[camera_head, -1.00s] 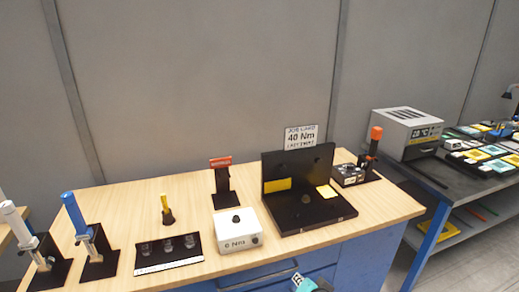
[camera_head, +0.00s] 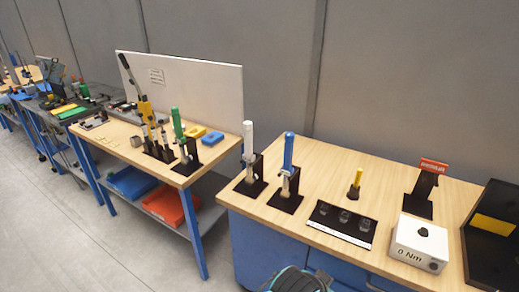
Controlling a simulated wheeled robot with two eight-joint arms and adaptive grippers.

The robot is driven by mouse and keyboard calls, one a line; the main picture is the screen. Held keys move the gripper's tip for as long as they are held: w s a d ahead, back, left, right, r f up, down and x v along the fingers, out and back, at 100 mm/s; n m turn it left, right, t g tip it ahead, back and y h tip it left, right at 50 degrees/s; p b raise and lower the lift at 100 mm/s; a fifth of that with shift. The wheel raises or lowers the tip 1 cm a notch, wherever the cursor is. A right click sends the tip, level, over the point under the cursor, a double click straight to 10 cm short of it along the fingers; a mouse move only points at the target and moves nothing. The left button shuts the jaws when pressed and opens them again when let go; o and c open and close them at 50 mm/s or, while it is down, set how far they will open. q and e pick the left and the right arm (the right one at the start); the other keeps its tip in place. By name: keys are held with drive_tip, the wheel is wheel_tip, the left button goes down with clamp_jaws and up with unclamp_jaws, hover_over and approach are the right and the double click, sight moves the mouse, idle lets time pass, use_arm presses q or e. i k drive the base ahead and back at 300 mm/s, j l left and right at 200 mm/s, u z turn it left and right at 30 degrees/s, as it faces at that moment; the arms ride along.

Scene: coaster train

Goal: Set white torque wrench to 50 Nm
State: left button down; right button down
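The white torque wrench (camera_head: 249,140) stands upright, handle up, in a black stand (camera_head: 249,187) at the left end of the wooden bench (camera_head: 385,200). Its scale is too small to read. A blue-handled wrench (camera_head: 288,152) stands in a similar stand just to its right. A white tester box (camera_head: 419,243) on the bench seems to read 0 Nm. Neither of my grippers can be made out in this view.
A black tray (camera_head: 342,224), a yellow-topped tool (camera_head: 356,181), a red-topped stand (camera_head: 429,172) and a black case (camera_head: 495,240) share the bench. Left is another table (camera_head: 115,140) with a green-handled wrench (camera_head: 178,125). Open floor (camera_head: 60,230) lies front left.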

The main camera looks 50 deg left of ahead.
sight(248, 125)
drive_tip(key=u, duration=1.7)
